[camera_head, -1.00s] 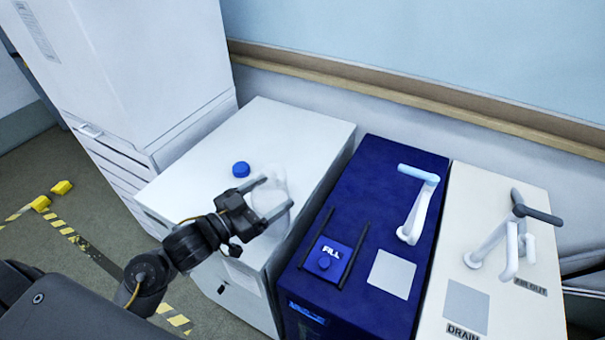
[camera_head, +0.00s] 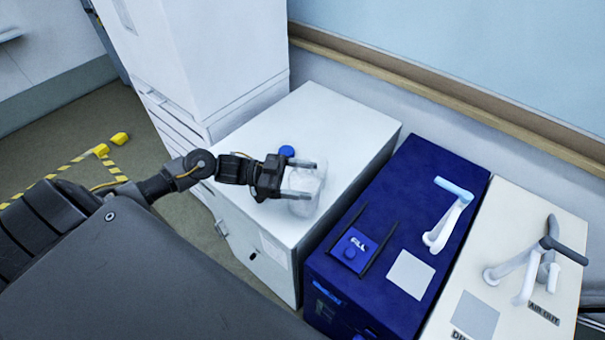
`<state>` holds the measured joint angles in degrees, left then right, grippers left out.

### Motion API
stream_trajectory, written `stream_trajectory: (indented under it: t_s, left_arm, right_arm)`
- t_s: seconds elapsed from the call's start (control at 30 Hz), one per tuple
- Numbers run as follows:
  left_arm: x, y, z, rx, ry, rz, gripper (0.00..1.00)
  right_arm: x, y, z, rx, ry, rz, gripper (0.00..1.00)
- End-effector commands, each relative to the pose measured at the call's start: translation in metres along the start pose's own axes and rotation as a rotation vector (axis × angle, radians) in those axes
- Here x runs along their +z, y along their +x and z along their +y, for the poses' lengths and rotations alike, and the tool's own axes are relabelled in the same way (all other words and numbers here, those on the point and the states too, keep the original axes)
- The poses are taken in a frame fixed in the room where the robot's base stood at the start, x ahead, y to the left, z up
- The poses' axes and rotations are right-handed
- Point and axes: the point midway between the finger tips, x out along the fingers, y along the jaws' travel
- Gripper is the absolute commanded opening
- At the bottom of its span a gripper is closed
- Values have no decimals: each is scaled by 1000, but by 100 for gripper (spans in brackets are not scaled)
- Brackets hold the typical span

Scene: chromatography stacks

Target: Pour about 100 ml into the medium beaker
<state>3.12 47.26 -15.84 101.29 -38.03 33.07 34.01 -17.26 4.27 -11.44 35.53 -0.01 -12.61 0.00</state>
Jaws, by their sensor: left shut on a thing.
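My left gripper (camera_head: 300,180) reaches in from the left over the white cabinet top (camera_head: 336,128). It is shut on a clear, see-through vessel (camera_head: 310,198), with one finger on each side of it. The vessel looks upright near the front right part of the white top; I cannot tell whether it touches the surface, how full it is, or whether it is the medium beaker. A round blue cap (camera_head: 286,151) lies on the white top just behind the gripper. My right gripper is not in view.
To the right stands a blue unit (camera_head: 400,170) with a FILL button (camera_head: 353,250), two dark rails and a pale blue-topped tap (camera_head: 447,215). Right of it is a cream unit (camera_head: 510,205) with a white tap (camera_head: 520,268). A tall white cabinet (camera_head: 225,60) stands behind left.

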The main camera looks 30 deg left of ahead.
Motion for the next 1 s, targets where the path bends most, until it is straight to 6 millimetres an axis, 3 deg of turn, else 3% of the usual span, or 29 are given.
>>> stream_trajectory:
  t_s: [0.37,0.8,1.0]
  left_arm:
    - [-7,1,-4,0,-63,-8,28]
    - [-14,4,-20,1,-371,-69,28]
    - [-11,3,-18,1,-363,-68,28]
  right_arm:
    - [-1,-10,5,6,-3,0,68]
    - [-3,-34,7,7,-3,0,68]
    - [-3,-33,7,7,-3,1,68]
